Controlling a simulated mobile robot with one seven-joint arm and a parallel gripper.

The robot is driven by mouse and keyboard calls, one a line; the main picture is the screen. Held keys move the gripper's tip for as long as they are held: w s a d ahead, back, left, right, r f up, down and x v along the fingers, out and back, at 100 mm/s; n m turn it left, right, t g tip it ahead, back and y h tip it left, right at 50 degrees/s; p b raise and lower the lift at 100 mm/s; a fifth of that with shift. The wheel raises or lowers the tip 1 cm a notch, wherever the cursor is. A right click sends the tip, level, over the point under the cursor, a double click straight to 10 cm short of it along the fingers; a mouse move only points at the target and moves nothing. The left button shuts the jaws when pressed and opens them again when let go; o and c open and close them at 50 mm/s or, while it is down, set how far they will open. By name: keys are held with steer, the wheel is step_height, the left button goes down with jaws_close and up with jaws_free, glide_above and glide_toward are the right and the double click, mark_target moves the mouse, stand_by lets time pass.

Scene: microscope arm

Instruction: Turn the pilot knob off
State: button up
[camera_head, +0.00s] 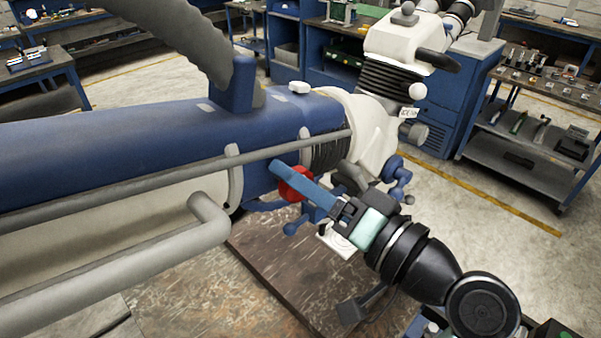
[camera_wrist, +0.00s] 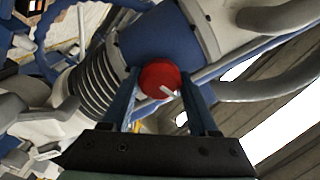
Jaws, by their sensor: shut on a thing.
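The red round pilot knob (camera_head: 298,187) sits on the side of the blue machine body (camera_head: 120,150), near its right end. In the wrist view the knob (camera_wrist: 158,76) shows a white pointer mark slanting toward the lower right. My gripper (camera_head: 290,178) reaches it from the lower right. In the wrist view its two blue fingers (camera_wrist: 160,84) stand on either side of the knob, and my gripper is shut on it. In the head view the near finger crosses in front of the knob and hides part of it.
A grey rail (camera_head: 180,170) runs along the body just above the knob, and a thick bent pipe (camera_head: 205,225) lies to the left. Dark blue hand knobs (camera_head: 397,175) and a white microscope head (camera_head: 405,38) stand to the right. A brown tabletop (camera_head: 285,265) lies below.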

stand_by(0.3)
steer(key=o, duration=1.4)
steer(key=shift+c, duration=0.2)
steer(key=b+v, duration=0.4)
steer(key=v, duration=0.9)
